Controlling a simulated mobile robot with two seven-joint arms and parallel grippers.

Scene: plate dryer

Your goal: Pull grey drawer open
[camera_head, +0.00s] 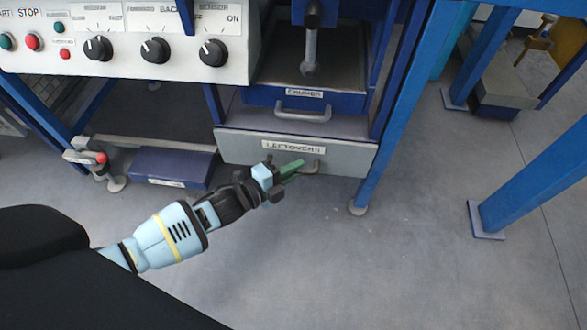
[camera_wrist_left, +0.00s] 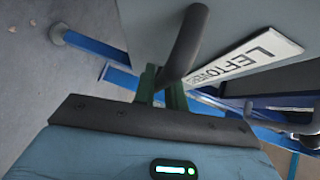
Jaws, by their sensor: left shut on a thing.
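The grey drawer (camera_head: 345,158) sits low in the blue-framed machine, with a label reading "LEFTOVERS". Its front also shows in the left wrist view (camera_wrist_left: 230,25), with the label slanting at the right. Its handle (camera_head: 312,168) is a bar near the middle of the front, partly hidden by my gripper in the head view. My left gripper (camera_head: 292,171) reaches in from the lower left, its green fingers at the handle. In the left wrist view, the fingers (camera_wrist_left: 162,90) are shut on the dark handle (camera_wrist_left: 184,48). My right gripper is not in view.
A blue drawer (camera_head: 262,97) labelled "CRUMBS" sits just above the grey drawer. A control panel (camera_head: 130,45) with knobs is at the upper left. Blue legs (camera_head: 385,140) stand to the right. A dark blue box (camera_head: 165,167) lies left of the drawer. The floor in front is clear.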

